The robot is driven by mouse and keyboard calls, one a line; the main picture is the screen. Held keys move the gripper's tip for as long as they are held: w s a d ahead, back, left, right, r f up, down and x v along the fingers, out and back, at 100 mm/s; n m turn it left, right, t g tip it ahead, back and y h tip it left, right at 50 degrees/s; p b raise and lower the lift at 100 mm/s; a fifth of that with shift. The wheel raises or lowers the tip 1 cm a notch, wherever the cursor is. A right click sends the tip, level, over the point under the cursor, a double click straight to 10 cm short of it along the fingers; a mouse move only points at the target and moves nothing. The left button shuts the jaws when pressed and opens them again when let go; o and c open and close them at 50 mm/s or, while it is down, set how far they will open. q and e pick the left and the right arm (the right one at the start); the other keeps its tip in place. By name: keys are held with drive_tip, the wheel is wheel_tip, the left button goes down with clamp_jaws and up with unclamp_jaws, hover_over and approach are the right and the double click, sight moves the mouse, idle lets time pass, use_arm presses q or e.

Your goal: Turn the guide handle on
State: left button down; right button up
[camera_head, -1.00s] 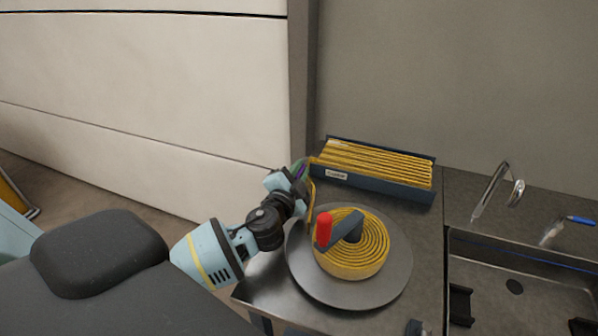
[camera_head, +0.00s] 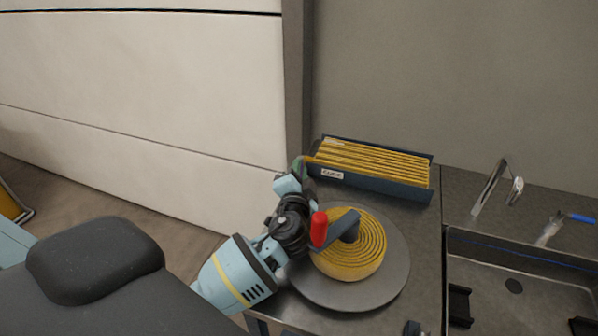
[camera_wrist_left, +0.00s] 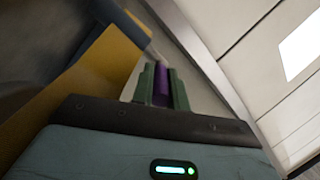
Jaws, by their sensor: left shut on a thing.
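My left gripper (camera_head: 299,166) is at the near left end of the blue guide rack (camera_head: 372,183), beside the yellow strip that runs out of it. In the left wrist view its green fingers (camera_wrist_left: 162,78) are closed around a purple piece (camera_wrist_left: 161,84), apparently the guide handle. In the head view the gripper mostly hides this piece. The yellow coil (camera_head: 352,262) sits on a round grey turntable (camera_head: 392,283). A crank with a red knob (camera_head: 319,229) stands over the coil, close to my left forearm. My right gripper is not in view.
A metal sink (camera_head: 520,290) with a faucet (camera_head: 490,188) and a blue-handled brush (camera_head: 570,219) are on the right. A wall (camera_head: 150,110) and a pillar (camera_head: 298,80) stand behind and left of the gripper. Bare counter (camera_head: 425,240) lies between turntable and sink.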

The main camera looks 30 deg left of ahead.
use_arm(q)
drive_tip(key=c, duration=1.4)
unclamp_jaws()
drive_tip(key=shift+a, duration=0.1)
